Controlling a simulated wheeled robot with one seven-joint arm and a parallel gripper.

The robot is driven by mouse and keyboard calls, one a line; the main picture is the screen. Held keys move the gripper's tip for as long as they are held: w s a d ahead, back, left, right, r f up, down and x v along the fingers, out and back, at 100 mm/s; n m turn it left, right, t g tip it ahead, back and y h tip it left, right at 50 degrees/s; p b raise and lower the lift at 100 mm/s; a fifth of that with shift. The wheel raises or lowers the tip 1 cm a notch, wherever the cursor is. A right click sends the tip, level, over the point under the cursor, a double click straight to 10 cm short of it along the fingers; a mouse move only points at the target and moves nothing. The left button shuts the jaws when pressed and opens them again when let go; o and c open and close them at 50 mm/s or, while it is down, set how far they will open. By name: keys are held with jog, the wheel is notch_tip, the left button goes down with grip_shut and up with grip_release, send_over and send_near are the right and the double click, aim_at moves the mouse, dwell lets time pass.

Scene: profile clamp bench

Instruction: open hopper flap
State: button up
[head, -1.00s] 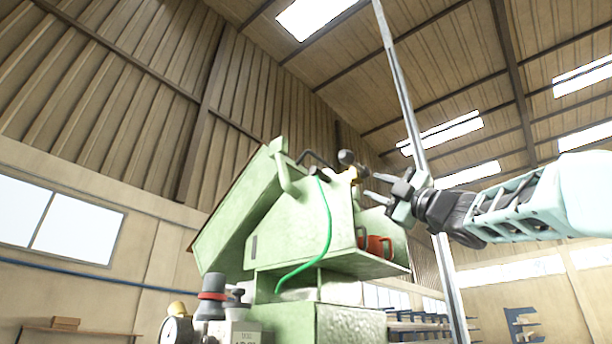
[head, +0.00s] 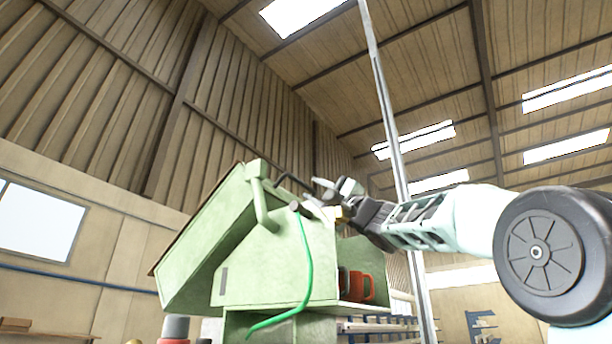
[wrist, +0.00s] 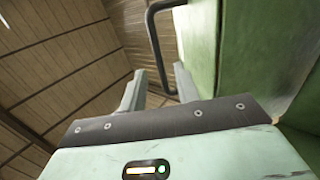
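The green hopper (head: 275,262) stands at lower centre in the head view, with a large slanted green panel (head: 205,245) on its left side. I cannot tell for sure which panel is the flap. A bent black bar handle (head: 288,181) shows at the hopper's top; in the wrist view a black handle (wrist: 153,38) joins a green surface (wrist: 203,45). My gripper (head: 332,190) is at the hopper's top, just right of the bar. In the wrist view my gripper (wrist: 158,88) has its fingers apart with nothing between them, and the handle lies beyond the fingertips.
A green hose (head: 307,265) hangs down the hopper's front. A tall metal post (head: 390,130) rises behind my arm. Shelving (head: 375,327) stands behind at lower right.

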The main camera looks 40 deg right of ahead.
aim_at(303, 184)
jog(key=shift+p+x, duration=0.95)
jog(key=shift+x, duration=1.1)
